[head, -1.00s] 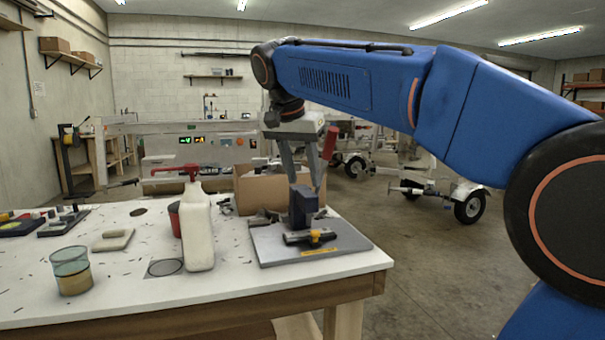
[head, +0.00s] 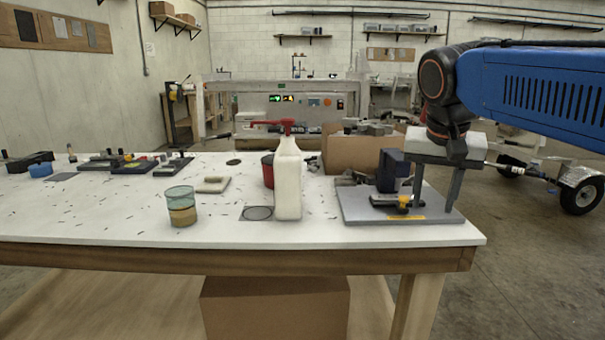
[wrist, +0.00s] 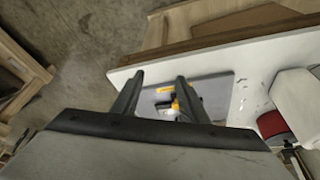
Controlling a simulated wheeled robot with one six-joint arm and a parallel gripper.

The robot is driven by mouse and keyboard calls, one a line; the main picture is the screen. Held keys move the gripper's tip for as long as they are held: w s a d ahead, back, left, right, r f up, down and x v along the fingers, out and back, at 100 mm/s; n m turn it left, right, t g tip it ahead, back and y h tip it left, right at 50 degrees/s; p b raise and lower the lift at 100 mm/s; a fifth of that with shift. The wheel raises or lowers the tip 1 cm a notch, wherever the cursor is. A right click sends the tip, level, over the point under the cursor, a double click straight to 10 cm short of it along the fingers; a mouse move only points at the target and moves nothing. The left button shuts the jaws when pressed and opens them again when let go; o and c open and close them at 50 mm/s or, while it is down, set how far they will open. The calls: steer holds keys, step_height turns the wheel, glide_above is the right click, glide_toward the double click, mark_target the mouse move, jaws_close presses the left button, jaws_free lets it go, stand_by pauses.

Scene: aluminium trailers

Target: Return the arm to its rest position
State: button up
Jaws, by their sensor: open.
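My blue arm (head: 545,92) reaches in from the right in the head view. My gripper (head: 436,192) points down over the right end of the table, its two dark fingers apart with nothing seen between them. It hangs in front of or over the right part of a grey plate (head: 356,212); the exact gap is unclear. On the plate stand a dark blue block (head: 391,172) and a black piece with a yellow part (head: 404,203). In the wrist view the open fingers (wrist: 158,84) show above the plate (wrist: 215,95) and the yellow part.
A white jug with a red top (head: 288,180), a red can (head: 267,171) and a beaker of amber liquid (head: 181,207) stand on the white table (head: 120,222). A cardboard box (head: 347,152) is behind the plate.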

steer(key=s+d+f+n+y, duration=0.1)
steer(key=s+f+n, duration=0.1)
steer(key=s+f, duration=0.6)
steer(key=s+d+f+n+t, duration=0.1)
steer(key=s+f+n, duration=0.2)
steer(key=s+f, duration=0.6)
step_height(320, 180, down, 6)
steer(key=shift+s+d+r+y, duration=0.15)
steer(key=shift+s+r+y, duration=0.05)
steer(key=shift+y, duration=0.2)
